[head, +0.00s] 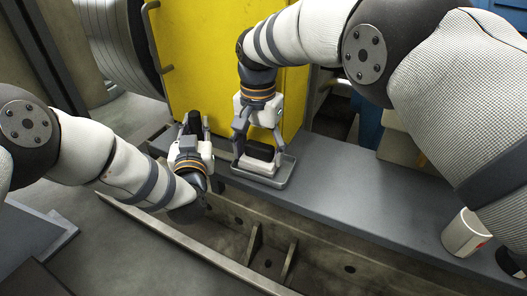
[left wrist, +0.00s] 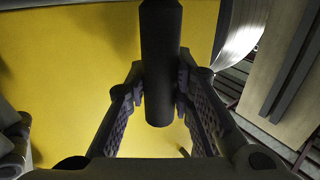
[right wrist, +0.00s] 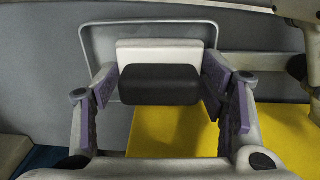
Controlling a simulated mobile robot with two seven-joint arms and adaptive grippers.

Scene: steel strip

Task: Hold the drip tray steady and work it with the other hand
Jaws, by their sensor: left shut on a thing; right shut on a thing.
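The drip tray (head: 286,172) is a shallow grey rectangle with a raised rim, lying on the grey bench; its rim (right wrist: 88,32) also shows in the right wrist view. A block with a black top (right wrist: 160,84) and a white lower part is over the tray. My right gripper (head: 260,147) points down and is shut on this block. My left gripper (head: 192,140) is left of the tray, shut on a dark cylinder (left wrist: 160,60), which stands between its fingers in the left wrist view. The left gripper looks apart from the tray. Whether the block touches the tray floor is unclear.
A yellow cabinet (head: 205,80) stands close behind the grippers. A white cup (head: 465,233) stands on the bench (head: 350,195) at right. A tan box (head: 402,149) is at the back right. A recessed metal channel (head: 285,262) runs in front of the bench.

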